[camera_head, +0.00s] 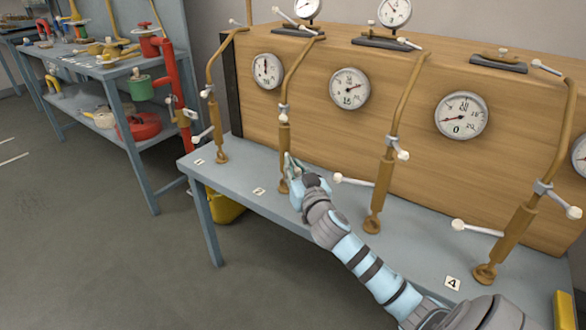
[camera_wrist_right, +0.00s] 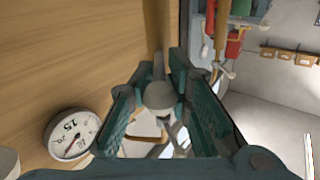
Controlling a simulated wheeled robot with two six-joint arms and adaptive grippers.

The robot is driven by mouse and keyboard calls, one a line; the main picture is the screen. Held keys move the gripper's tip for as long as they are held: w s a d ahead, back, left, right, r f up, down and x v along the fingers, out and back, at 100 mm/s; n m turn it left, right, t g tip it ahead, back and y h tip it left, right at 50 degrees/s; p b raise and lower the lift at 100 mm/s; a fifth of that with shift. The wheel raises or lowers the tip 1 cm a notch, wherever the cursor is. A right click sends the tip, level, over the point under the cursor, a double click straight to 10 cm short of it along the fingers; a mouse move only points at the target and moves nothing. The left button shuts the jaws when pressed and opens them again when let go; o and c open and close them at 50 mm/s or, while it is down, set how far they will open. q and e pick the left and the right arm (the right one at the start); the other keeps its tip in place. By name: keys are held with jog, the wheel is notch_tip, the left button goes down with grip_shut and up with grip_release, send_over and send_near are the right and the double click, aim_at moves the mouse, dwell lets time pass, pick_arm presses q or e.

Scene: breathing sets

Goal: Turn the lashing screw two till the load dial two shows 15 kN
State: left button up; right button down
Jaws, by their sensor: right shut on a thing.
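Lashing screw two (camera_head: 284,140) is the second tan upright screw from the left, behind number card 2 (camera_head: 259,191). My right gripper (camera_head: 291,168) is at its lower body, shut on its handle. The exact reading is too small to tell. My left gripper is out of view.
Lashing screw one (camera_head: 219,130) stands left of my gripper, lashing screw three (camera_head: 384,180) to its right and lashing screw four (camera_head: 510,240) farther right. Their pale handles stick out. The wooden panel (camera_head: 310,110) closes off the back of the grey bench (camera_head: 330,215).

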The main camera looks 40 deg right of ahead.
jog(key=shift+d, duration=0.1)
jog(key=shift+f, duration=0.1)
jog(key=c, duration=1.7)
grip_release()
jog(key=shift+s, duration=0.15)
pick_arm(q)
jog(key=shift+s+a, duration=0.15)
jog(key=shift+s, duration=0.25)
pick_arm(e)
jog(key=shift+o, duration=0.2)
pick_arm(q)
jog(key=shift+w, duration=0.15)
pick_arm(e)
jog(key=v, duration=1.2)
jog(key=shift+d, duration=0.1)
